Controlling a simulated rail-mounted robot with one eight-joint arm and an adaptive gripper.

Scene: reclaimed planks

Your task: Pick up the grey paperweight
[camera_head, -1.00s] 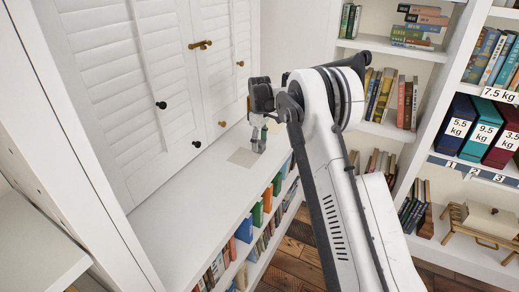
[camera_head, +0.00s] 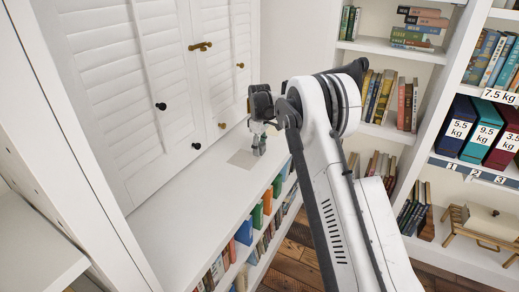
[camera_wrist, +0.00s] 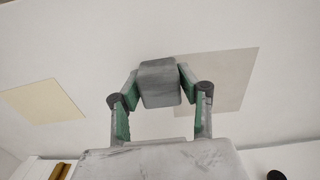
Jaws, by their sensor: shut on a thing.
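The grey paperweight (camera_wrist: 159,85) is a block with rounded edges, seen in the wrist view between the green-padded fingers of my gripper (camera_wrist: 159,88). Both pads touch its sides, and my gripper is shut on it. In the head view my gripper (camera_head: 259,147) points down over the white counter (camera_head: 190,215), close to a pale beige-grey square patch (camera_head: 241,159). The paperweight is too small and covered there to make out clearly. I cannot tell whether it rests on the counter or is just above it.
White louvred cabinet doors (camera_head: 105,85) with knobs stand close behind and left of my gripper. Shelves of books run below the counter's front edge. A cream square (camera_wrist: 42,102) lies on the surface in the wrist view. The near part of the counter is clear.

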